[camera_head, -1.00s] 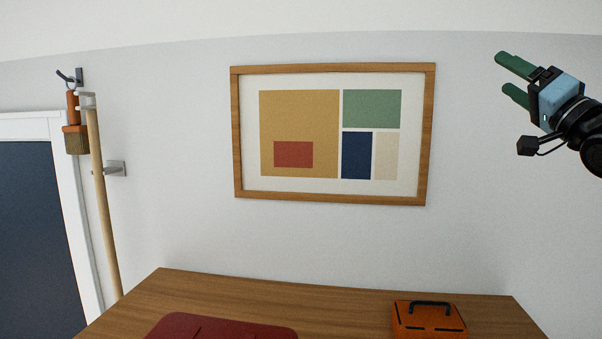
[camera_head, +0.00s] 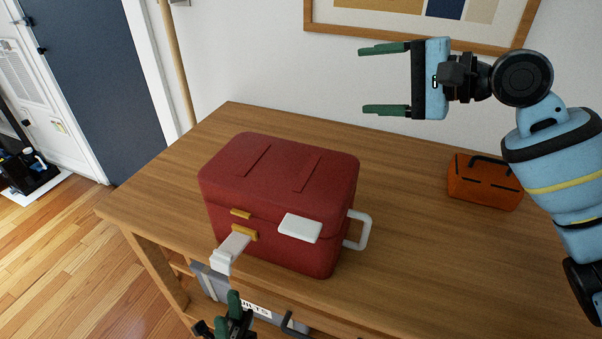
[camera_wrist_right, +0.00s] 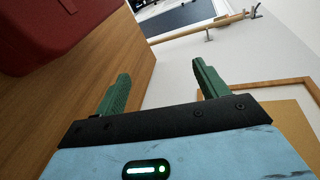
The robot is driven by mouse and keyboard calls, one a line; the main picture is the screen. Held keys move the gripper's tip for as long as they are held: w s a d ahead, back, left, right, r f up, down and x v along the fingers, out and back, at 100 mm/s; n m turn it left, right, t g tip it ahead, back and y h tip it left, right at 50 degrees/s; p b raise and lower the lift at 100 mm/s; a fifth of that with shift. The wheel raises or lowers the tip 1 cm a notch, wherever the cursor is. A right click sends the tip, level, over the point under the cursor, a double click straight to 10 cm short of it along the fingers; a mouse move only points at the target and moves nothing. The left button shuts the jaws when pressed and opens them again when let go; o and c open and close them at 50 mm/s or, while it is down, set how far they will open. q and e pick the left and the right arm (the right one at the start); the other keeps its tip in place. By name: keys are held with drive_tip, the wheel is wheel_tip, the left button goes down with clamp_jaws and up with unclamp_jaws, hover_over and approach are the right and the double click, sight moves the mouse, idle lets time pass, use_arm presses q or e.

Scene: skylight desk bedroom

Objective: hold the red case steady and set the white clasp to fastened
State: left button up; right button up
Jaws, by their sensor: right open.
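The red case (camera_head: 275,185) stands upright on the wooden desk with its lid down; a corner shows in the right wrist view (camera_wrist_right: 55,30). On its front, a white clasp (camera_head: 230,252) sticks outward and down from the lower gold catch (camera_head: 244,233), apart from the upper gold catch (camera_head: 240,214). A white block (camera_head: 300,228) is on the front to the right, and a white handle (camera_head: 358,230) on the right side. My right gripper (camera_head: 362,80) is open and empty, above and right of the case. My left gripper (camera_head: 235,312) is below the clasp, partly cut off.
The wooden desk (camera_head: 400,240) is clear between the red case and an orange toolbox (camera_head: 485,182) at right. A grey labelled bin (camera_head: 210,283) sits below the desk's front edge. A framed picture (camera_head: 430,25) hangs behind, and a wooden pole (camera_head: 176,65) stands at back left.

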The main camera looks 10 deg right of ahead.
drive_tip(key=s+a+f+n+g, duration=0.1)
drive_tip(key=s+a+g, duration=0.1)
drive_tip(key=a, duration=0.3)
drive_tip(key=s+a+f+n+g+y, duration=0.1)
drive_tip(key=s+a+g, duration=0.2)
drive_tip(key=a, duration=0.2)
drive_tip(key=s+a+f+n+g, duration=0.1)
drive_tip(key=s+a+g, duration=0.1)
drive_tip(key=a, duration=0.3)
drive_tip(key=shift+s+a+g+y, duration=0.3)
drive_tip(key=shift+s, duration=0.35)
drive_tip(key=s+a+f+n+g+h, duration=0.2)
drive_tip(key=s+a+n+g+h, duration=0.3)
drive_tip(key=s+a, duration=0.55)
drive_tip(key=m+t+h, duration=0.2)
drive_tip(key=m+h, duration=0.2)
drive_tip(key=h, duration=0.3)
hover_over(300, 225)
drive_tip(key=shift+s+a+f, duration=0.2)
drive_tip(key=shift+a+f, duration=0.1)
drive_tip(key=shift+f, duration=0.3)
drive_tip(key=shift+w+d+m+h, duration=0.2)
drive_tip(key=shift+d+m+h, duration=0.1)
drive_tip(key=shift+d+m, duration=0.1)
drive_tip(key=shift+f, duration=3.85)
